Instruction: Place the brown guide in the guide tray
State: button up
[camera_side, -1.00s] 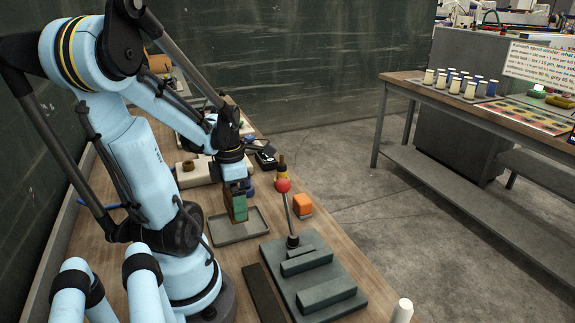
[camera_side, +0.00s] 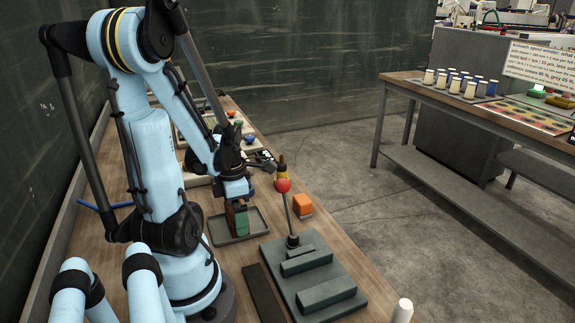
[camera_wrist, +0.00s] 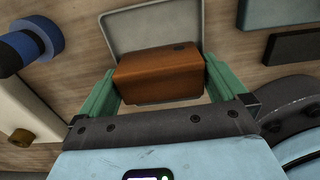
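The brown guide (camera_wrist: 160,72) is a brown block with a small dark hole, seen between the two green fingers in the wrist view. My gripper (camera_side: 238,217) is shut on it, a finger at each end. In the side view a little of the brown guide (camera_side: 229,213) shows beside the green finger. The guide tray (camera_side: 262,230) is a shallow grey tray, and the gripper is over it, low down. Its pale rim (camera_wrist: 108,28) shows beyond the guide in the wrist view. I cannot tell whether the guide touches the tray floor.
A grey fixture plate (camera_side: 340,303) with raised bars and a red-knobbed lever (camera_side: 284,186) stands at right of the tray. A dark flat bar (camera_side: 264,292) lies in front. A blue spool (camera_wrist: 35,40) shows in the wrist view.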

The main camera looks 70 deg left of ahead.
jog(key=shift+r, duration=0.15)
notch_tip(320, 180, up, 12)
dwell(1.1)
jog(key=w+d+m+t+y, duration=0.1)
jog(key=w+m, duration=0.2)
jog(key=m, duration=0.5)
jog(key=w+d+m+y, duration=0.2)
jog(key=w+m, duration=0.2)
jog(key=m, duration=0.4)
jog(key=w+d+m+t+y, duration=0.1)
jog(key=w+d+m, duration=0.1)
jog(key=m, duration=0.7)
jog(key=shift+w+t+y, duration=0.3)
jog(key=shift+w, duration=0.4)
jog(key=w+d+m+t+h, duration=0.4)
jog(key=d+m, duration=0.7)
jog(key=d, duration=0.3)
jog(key=shift+w+d+f+h, duration=0.2)
jog(key=shift+w+h, duration=0.1)
jog(key=shift+w, duration=0.2)
